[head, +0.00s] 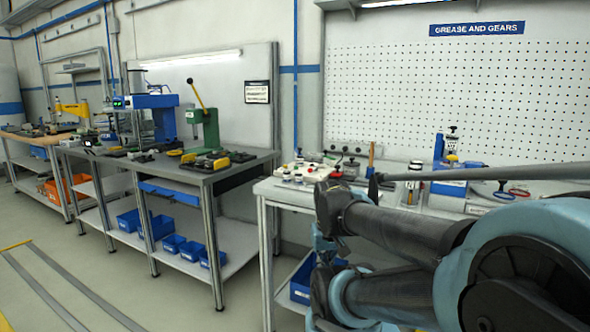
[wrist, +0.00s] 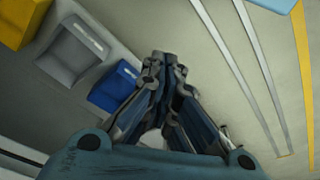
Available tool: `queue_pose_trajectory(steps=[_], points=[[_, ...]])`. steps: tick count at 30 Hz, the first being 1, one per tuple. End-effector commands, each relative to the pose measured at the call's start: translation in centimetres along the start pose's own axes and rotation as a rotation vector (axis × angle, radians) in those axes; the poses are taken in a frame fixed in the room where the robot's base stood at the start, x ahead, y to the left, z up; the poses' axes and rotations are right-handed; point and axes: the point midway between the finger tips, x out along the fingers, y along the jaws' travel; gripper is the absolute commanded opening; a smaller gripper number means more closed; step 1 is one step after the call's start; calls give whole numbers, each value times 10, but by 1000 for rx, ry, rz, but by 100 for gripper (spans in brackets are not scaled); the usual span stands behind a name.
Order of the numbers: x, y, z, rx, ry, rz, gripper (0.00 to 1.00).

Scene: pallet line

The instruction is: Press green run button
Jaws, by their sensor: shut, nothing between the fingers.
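I cannot make out a green run button in either view. In the head view, a blue bench machine (head: 158,101) with a small lit green display (head: 118,103) stands on the grey workbench at the left. A white box-like item with small red parts (head: 314,171) sits on the nearer bench; its details are too small to tell. My gripper (wrist: 166,68) is shut and empty in the wrist view, over the floor and apart from any button. In the head view my arm fills the lower right, and I cannot make out the fingertips there.
The grey workbench (head: 232,163) also carries a green lever press (head: 207,130) and black and yellow parts. Blue bins (head: 157,226) stand on its lower shelf. A blue bin (wrist: 113,88) and a grey bin (wrist: 72,52) lie beside my gripper. The striped floor (head: 60,285) at left is clear.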

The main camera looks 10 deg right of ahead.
Motion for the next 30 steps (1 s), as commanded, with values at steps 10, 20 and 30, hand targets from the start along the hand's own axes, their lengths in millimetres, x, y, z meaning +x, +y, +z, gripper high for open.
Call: queue_pose_trajectory(steps=[10, 20, 30], points=[[-19, 0, -12, 28, 33, 0, 0], [-84, 3, -138, 200, 164, -15, 0], [-138, 8, -292, 401, 311, -59, 0]])
